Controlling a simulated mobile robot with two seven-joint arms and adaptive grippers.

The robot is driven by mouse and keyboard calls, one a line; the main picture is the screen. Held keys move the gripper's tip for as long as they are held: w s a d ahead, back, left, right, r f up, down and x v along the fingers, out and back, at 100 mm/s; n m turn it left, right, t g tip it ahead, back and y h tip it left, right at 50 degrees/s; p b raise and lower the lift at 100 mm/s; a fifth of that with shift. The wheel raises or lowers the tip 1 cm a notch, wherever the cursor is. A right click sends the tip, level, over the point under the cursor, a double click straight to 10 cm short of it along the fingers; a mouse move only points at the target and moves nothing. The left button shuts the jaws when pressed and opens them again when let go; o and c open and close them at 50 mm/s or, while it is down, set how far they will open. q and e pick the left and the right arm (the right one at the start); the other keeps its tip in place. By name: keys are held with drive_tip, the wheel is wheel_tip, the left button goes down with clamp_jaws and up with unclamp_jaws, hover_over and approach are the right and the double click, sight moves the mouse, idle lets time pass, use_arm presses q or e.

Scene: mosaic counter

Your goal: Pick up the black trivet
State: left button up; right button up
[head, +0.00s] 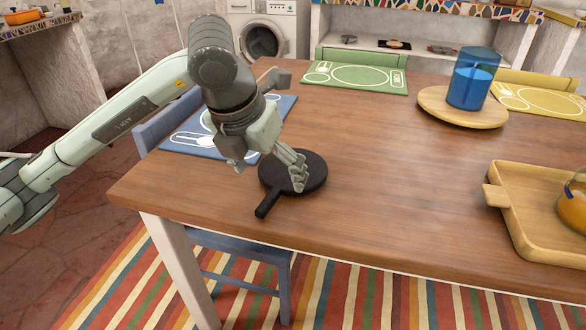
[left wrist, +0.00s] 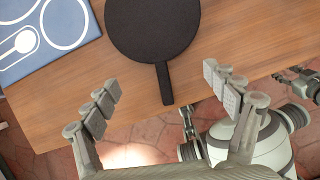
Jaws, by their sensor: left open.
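The black trivet (head: 314,172) is a flat round disc with a short handle. It lies on the wooden table near the front left edge, its handle pointing toward that edge. My left gripper (head: 268,168) is above the trivet, and one finger covers part of the disc in the head view. In the left wrist view the trivet (left wrist: 152,28) is at the top, with its handle pointing down between the open fingers of the left gripper (left wrist: 163,84). The gripper is empty.
A blue placemat (head: 180,143) lies just behind the trivet. A wooden tray (head: 510,222) with an orange pot (head: 574,212) is at the right. A blue pitcher (head: 470,90) stands on a round board (head: 432,103) farther back. The table middle is clear. A blue chair (head: 166,122) is at the left edge.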

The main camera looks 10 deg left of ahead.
sight(276, 188)
use_arm(q)
drive_tip(key=x, duration=0.4)
drive_tip(key=shift+w+d+f, duration=0.1)
drive_tip(key=shift+f, duration=0.3)
clamp_jaws()
drive_tip(key=shift+r, duration=0.1)
idle(0.4)
